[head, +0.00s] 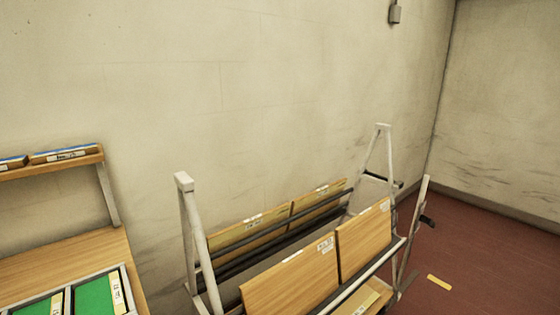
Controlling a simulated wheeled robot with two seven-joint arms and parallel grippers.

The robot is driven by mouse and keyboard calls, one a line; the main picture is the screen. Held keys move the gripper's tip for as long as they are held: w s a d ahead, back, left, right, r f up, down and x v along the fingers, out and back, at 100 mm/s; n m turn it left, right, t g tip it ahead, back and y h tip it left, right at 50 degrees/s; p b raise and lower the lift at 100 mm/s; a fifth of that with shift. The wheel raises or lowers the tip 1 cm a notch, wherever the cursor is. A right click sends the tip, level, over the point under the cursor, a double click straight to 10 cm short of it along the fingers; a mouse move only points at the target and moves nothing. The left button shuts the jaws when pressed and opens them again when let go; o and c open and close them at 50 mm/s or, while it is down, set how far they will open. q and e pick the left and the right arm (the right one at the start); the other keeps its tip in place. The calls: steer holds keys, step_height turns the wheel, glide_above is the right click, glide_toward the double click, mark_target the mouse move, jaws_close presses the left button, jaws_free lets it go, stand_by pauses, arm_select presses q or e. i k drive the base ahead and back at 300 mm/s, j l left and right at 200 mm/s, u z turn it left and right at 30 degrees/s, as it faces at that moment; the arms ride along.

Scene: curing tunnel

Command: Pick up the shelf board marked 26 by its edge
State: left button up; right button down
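Several light wood boards lean in a pale metal rack (184,184) at the lower middle of the head view. Two stand in front: a front left board (285,286) and a front right board (362,245). Two stand behind them: a rear left board (236,239) and a rear right board (320,207). Each has a white label near its top edge. The labels are too small to read, so I cannot tell which board is marked 26. The front boards' lower parts are partly cut off or hidden by a rail. Neither of my grippers is in view.
A wooden bench (75,258) at the left carries trays with green panels (95,294); a shelf (62,168) above it holds labelled items. A plain wall (250,90) stands close behind the rack. Red floor (480,250) with a yellow mark (439,282) is open at the right.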

mark_target(359, 240)
steer(key=i+l+u, duration=0.45)
steer(key=l, duration=0.6)
steer(key=i+l+u, duration=0.2)
steer(key=l+u, duration=0.25)
steer(key=l, duration=0.65)
steer(key=l+u, duration=0.45)
steer(key=l, duration=0.7)
steer(key=k+l+u, duration=0.1)
steer(key=l+u, duration=0.35)
steer(key=l, duration=0.75)
